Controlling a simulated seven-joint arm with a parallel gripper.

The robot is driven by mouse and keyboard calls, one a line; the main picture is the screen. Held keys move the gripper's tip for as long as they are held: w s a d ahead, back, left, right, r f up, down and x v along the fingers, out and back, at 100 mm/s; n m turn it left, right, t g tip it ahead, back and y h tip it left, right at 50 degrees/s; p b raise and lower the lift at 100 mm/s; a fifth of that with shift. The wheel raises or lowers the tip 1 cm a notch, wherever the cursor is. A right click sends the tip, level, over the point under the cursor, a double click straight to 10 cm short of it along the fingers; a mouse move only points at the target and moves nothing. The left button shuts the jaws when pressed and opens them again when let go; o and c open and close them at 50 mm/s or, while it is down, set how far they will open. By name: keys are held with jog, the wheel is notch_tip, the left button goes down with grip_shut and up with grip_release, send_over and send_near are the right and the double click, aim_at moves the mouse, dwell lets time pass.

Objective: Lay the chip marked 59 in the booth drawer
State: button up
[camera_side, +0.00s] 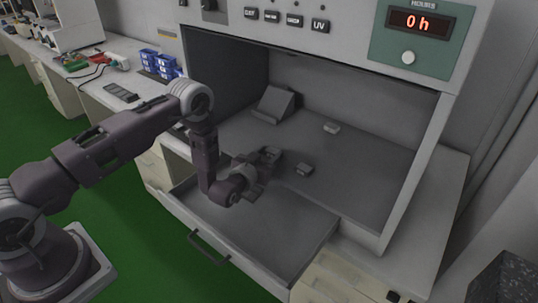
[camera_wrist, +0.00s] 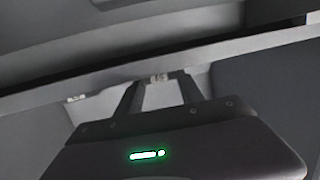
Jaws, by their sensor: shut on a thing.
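My gripper (camera_side: 268,157) is low at the front of the booth, just beyond the inner end of the open booth drawer (camera_side: 270,232). In the wrist view my gripper's fingers (camera_wrist: 158,80) are shut on a small pale chip (camera_wrist: 158,77); its marking is not readable. In the side view the held chip cannot be made out against the fingers. No number is legible on either. The visible drawer floor looks bare.
The booth's side wall (camera_side: 412,175) stands to the right. A grey wedge-shaped block (camera_side: 274,104) sits toward the back left. The control panel (camera_side: 300,18) overhangs above the opening. Blue bins (camera_side: 160,62) stand on the left bench. The booth's right floor is clear.

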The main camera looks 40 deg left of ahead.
jog(key=shift+f, duration=0.2)
jog(key=o, duration=1.3)
